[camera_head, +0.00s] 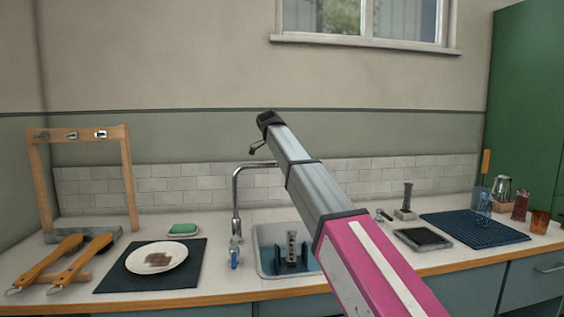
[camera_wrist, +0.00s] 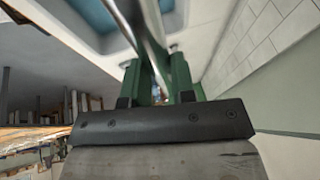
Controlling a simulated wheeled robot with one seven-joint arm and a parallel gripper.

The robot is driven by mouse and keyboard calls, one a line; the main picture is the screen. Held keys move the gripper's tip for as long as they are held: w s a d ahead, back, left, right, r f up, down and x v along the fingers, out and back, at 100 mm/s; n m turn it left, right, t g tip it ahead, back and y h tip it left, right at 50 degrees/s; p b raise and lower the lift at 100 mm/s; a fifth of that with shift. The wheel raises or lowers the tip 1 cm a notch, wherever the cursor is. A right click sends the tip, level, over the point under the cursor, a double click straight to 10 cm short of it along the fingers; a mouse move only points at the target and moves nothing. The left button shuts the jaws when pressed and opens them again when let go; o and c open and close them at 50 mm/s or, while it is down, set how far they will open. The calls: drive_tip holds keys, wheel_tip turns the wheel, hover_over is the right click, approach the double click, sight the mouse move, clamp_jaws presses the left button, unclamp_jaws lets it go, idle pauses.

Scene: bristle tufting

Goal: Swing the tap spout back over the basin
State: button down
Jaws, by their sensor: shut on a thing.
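The chrome tap (camera_head: 237,200) stands at the back left of the basin (camera_head: 258,262). Its spout bends to the right at the top and passes behind my arm, so its far end is hidden in the head view. In the wrist view my gripper (camera_wrist: 158,72) has two green fingers shut on the shiny spout (camera_wrist: 133,18). A bluish part of the basin (camera_wrist: 92,14) shows at the top left there. My gripper's fingers are hidden behind my arm in the head view.
Left of the basin are a plate (camera_head: 157,257) on a dark mat, a green sponge (camera_head: 184,229) and wooden brushes (camera_head: 75,270). A dark ribbed mat (camera_head: 474,229) lies to the right. The tiled wall (camera_head: 150,185) is close behind the tap.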

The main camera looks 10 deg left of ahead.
drive_tip(key=shift+s+d, duration=0.15)
drive_tip(key=shift+s, duration=0.15)
drive_tip(key=c, duration=1)
unclamp_jaws()
drive_tip(key=shift+s, duration=0.1)
drive_tip(key=shift+o, duration=0.2)
drive_tip(key=shift+r, duration=0.1)
drive_tip(key=shift+a+r, duration=0.2)
drive_tip(key=shift+r, duration=0.1)
drive_tip(key=v, duration=1)
drive_tip(key=shift+s+f, duration=0.1)
